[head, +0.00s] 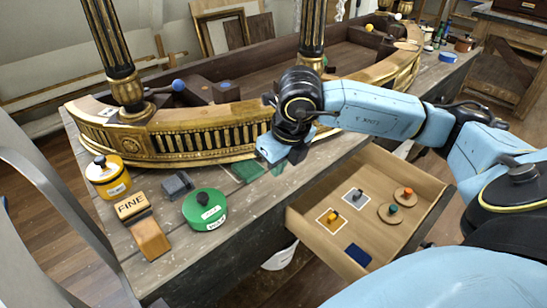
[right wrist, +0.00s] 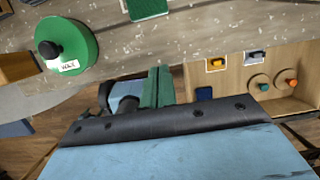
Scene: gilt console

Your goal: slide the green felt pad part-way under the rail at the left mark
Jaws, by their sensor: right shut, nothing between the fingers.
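The green felt pad (head: 248,170) lies flat on the worn bench top, close to the front foot of the gilt curved rail (head: 200,138). I cannot tell whether its far edge goes under the rail. The pad also shows at the top of the right wrist view (right wrist: 148,7), cut by the frame. My right gripper (head: 278,166) is just right of the pad, at the bench's front edge; its green fingers (right wrist: 158,87) are shut and empty. I cannot make out a left mark for certain. My left gripper is not in view.
A green lidded tin (head: 205,210), a grey block (head: 177,185), a FINE-labelled block (head: 140,225) and a yellow tin (head: 107,177) stand left of the pad. An open drawer (head: 375,190) with small knobbed pieces juts out below my right arm. Black-and-gilt columns rise from the rail.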

